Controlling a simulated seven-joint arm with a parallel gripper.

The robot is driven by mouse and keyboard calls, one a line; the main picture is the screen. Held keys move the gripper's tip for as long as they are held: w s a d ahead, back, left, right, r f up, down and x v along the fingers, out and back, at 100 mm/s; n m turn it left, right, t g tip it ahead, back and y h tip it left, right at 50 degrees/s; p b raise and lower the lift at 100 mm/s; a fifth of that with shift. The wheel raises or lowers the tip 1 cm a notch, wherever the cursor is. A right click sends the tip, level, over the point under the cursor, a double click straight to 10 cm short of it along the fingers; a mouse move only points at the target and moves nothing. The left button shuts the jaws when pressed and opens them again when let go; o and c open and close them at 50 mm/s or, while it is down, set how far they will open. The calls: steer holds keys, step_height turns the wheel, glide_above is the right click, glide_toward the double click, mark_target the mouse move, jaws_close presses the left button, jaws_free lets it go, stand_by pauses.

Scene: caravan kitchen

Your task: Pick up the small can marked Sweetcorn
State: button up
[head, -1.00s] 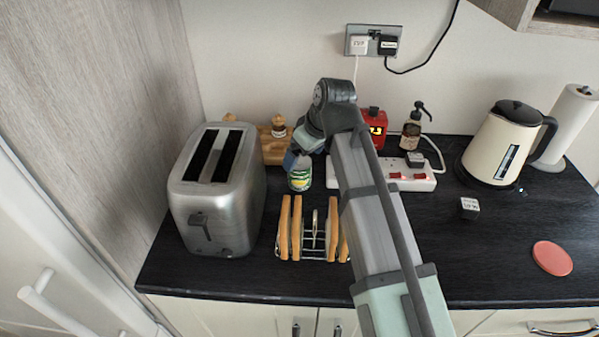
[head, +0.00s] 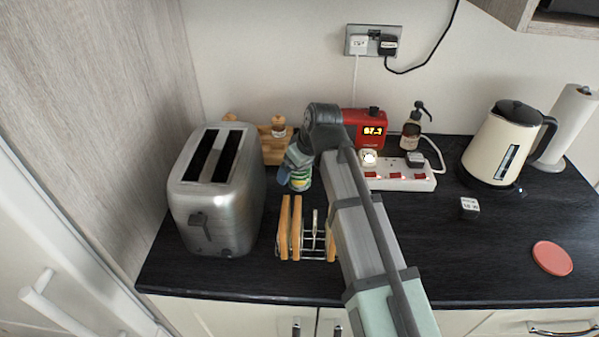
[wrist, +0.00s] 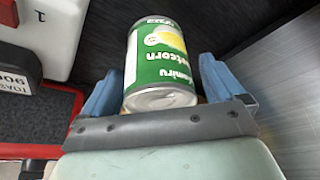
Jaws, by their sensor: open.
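The small can (wrist: 163,62) has a green label with a yellow picture and lettering that ends in "etcorn". In the wrist view it lies between the two blue fingers of my gripper (wrist: 165,88), which are spread apart on either side of it.
A silver toaster (head: 217,190) stands left of the can. A toast rack (head: 305,245) with toast is in front. A white power strip (head: 405,180) and red device (head: 362,128) are to the right. The counter at right front is mostly clear.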

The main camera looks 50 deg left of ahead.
steer(key=c, duration=1.2)
steer(key=shift+r, duration=0.1)
